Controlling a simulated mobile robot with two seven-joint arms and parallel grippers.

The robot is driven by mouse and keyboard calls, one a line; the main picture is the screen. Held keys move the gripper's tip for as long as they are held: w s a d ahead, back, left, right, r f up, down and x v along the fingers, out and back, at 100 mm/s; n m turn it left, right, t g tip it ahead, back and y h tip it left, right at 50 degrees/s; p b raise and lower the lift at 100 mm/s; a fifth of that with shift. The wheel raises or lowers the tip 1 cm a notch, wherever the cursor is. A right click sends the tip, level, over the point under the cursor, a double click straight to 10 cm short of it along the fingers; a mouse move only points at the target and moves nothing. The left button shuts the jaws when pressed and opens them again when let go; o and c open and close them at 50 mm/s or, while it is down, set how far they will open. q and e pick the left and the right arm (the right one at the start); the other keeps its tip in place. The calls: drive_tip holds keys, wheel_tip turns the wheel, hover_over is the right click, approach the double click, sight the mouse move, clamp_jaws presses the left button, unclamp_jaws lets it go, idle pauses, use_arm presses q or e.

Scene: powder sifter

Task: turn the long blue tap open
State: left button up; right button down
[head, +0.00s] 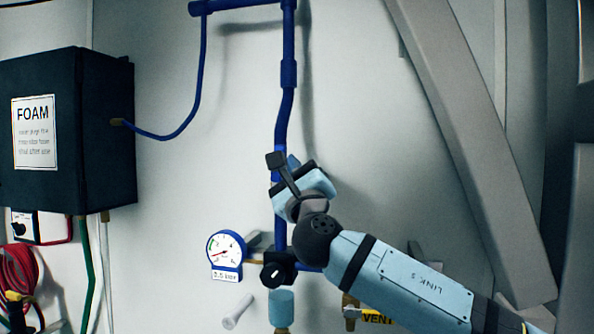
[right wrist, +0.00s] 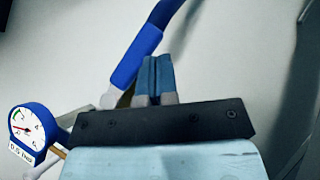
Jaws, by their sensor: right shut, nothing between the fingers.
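The long blue tap appears to be the thick blue grip (right wrist: 137,58) with a pale grey stem below it in the right wrist view. It lines up with the blue pipe there, so where one ends and the other begins is hard to tell. In the head view my right gripper (head: 281,164) is in front of the vertical blue pipe (head: 284,112) and hides most of the tap. In the right wrist view my right gripper (right wrist: 153,62) is shut and empty, its fingers just right of the blue grip. I cannot tell if they touch. My left gripper is out of view.
A round gauge (head: 226,248) and a black knob (head: 278,270) sit below the gripper. A black FOAM box (head: 80,130) hangs at left, joined by a thin blue hose (head: 190,118). A grey slanted beam (head: 480,140) stands at right.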

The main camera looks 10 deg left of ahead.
drive_tip(key=shift+a+r, duration=0.2)
drive_tip(key=shift+a, duration=0.25)
idle(0.4)
